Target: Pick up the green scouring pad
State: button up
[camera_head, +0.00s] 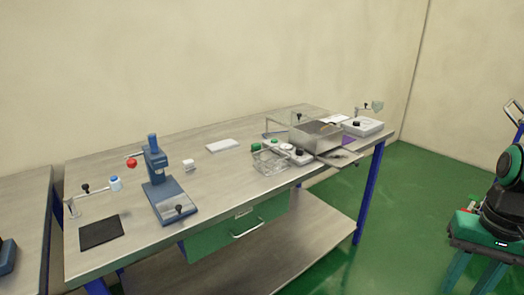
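I cannot make out a green scouring pad for certain. A small green item (256,147) lies on the metal-topped workbench (130,185), at the left end of a cluster of fixtures right of the middle. A second small green spot (274,141) shows just right of it. Both are too small to identify. A clear tray (268,161) lies just in front of them. My gripper is not in view.
A metal box (315,137) stands right of the green items. A blue press (158,180), a white block (189,166), a white slab (223,146) and a dark mat (101,231) are farther left. A dark machine with green parts (508,195) is at the right edge.

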aim_at(257, 146)
jog(key=z, duration=0.05)
jog(key=i, duration=1)
jog(key=u, duration=0.05)
